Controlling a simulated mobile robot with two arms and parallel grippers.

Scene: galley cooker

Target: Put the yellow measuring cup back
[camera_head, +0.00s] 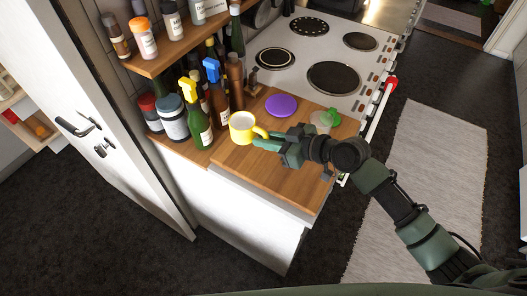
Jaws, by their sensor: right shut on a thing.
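The yellow measuring cup (241,133) is in the head view, over the left part of the wooden counter near the bottles. It looks upright, with its opening up and its handle toward the right. My right gripper (262,141) reaches in from the right and is shut on the cup at its handle side. The fingers hide part of the handle. I cannot tell whether the cup's base touches the counter. My left gripper is not in view.
Several bottles, one green with a yellow top (195,115), crowd the counter left of the cup. A purple disc (281,106) and a green-topped glass item (325,119) lie right. The cooker (318,62) is behind. A bottle shelf (178,44) overhangs left. The front counter (262,181) is clear.

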